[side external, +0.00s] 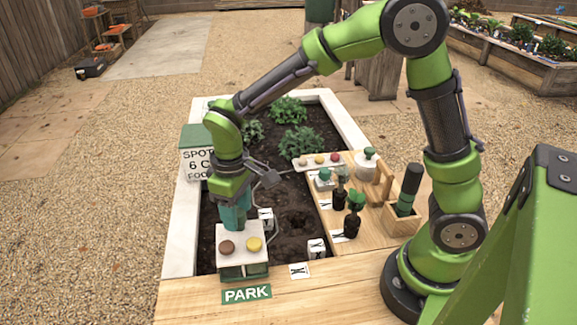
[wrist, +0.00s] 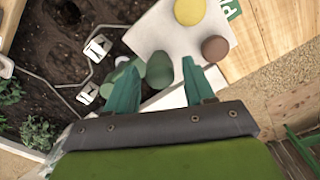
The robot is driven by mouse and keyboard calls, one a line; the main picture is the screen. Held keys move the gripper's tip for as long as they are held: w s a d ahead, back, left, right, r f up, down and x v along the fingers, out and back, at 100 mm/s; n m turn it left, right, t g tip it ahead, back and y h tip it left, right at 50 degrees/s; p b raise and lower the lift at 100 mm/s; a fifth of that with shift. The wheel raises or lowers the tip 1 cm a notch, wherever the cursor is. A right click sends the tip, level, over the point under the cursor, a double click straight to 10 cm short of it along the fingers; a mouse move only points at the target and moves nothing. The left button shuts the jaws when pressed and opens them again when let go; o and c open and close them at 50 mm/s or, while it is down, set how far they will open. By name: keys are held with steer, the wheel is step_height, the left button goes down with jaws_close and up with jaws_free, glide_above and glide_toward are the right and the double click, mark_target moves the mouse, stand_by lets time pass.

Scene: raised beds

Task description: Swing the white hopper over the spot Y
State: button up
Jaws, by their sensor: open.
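The white hopper (side external: 240,238) appears to be the white-topped box with a brown disc and a yellow disc, at the front of the bed behind the PARK label (side external: 246,294). Its white top also shows in the wrist view (wrist: 172,32). My gripper (side external: 234,222) is low at its rear edge. In the wrist view my gripper (wrist: 160,68) has its two teal fingers apart, with a green rounded post (wrist: 159,72) between them. I cannot tell whether they touch it. Small white markers stand in the soil (side external: 266,217) and near the front edge (side external: 317,248); I cannot read which is Y.
A wooden shelf right of the soil bears dark bottles (side external: 354,220), a strip of coloured knobs (side external: 319,160) and a wooden holder (side external: 400,216). Green plants (side external: 292,124) fill the back. Thin grey tubing (wrist: 62,92) crosses the soil.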

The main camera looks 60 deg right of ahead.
mark_target(257, 222)
steer(key=c, duration=0.6)
steer(key=shift+s+d, duration=0.55)
steer(key=shift+d, duration=0.2)
steer(key=shift+o, duration=0.2)
steer(key=shift+s+d, duration=0.4)
steer(key=shift+d, duration=0.5)
steer(key=shift+s+d, duration=0.4)
steer(key=shift+d, duration=0.3)
